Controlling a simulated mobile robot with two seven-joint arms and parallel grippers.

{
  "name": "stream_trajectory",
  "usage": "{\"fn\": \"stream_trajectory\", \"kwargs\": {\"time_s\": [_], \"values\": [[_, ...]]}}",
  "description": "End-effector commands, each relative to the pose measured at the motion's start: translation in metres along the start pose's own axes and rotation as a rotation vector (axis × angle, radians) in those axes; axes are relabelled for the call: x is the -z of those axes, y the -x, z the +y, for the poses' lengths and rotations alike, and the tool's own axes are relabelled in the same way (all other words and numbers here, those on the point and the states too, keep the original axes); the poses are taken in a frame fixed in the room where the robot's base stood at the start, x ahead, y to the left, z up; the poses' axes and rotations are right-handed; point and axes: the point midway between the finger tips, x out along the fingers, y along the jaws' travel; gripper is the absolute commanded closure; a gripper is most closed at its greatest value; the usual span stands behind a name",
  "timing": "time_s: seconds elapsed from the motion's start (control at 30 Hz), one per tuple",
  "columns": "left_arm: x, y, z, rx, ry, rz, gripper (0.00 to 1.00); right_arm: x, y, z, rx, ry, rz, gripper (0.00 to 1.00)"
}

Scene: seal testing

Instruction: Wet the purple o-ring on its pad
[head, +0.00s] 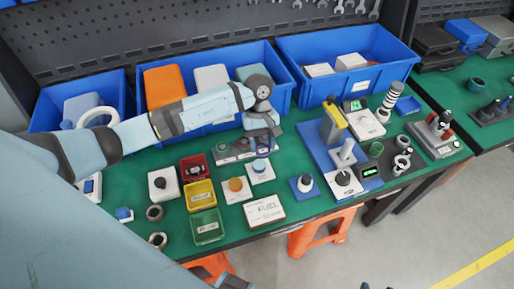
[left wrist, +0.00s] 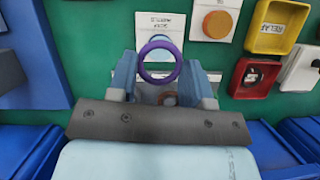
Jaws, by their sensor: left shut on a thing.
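My left gripper (head: 260,138) is over the green bench. In the left wrist view my left gripper (left wrist: 160,76) is shut on the purple o-ring (left wrist: 142,62), which shows whole between the fingertips. The ring is not clearly visible in the head view. A pale blue round pad (head: 260,165) on a white card lies just in front of the gripper. In the left wrist view the blue pad (left wrist: 160,46) shows through and behind the ring. I cannot tell whether ring and pad touch.
A card with an orange disc (head: 237,185) lies beside the blue pad. Red (head: 193,166), yellow (head: 200,194) and green (head: 208,226) bins stand to the left. Blue crates (head: 345,84) line the back. A blue-based test stand (head: 330,160) is at the right.

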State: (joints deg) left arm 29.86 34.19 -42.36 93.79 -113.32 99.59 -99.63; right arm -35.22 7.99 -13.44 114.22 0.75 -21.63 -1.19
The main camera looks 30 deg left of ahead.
Motion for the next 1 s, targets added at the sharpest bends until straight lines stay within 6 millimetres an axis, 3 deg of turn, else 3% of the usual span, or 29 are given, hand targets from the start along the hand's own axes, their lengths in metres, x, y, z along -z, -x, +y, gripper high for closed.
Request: {"fn": "stream_trajectory", "kwargs": {"time_s": [0.1,0.7,1.0], "values": [[0.010,-0.018,-0.007,-0.036,0.083,-0.003,0.68,-0.003,-0.002,0.001,0.000,0.002,-0.001,0.44],[0.029,-0.056,-0.010,-0.052,0.119,0.000,0.68,-0.014,-0.009,0.001,0.000,0.002,0.000,0.44],[0.031,-0.062,-0.010,-0.053,0.117,0.001,0.68,-0.015,-0.010,0.000,0.000,-0.001,0.001,0.44]]}}
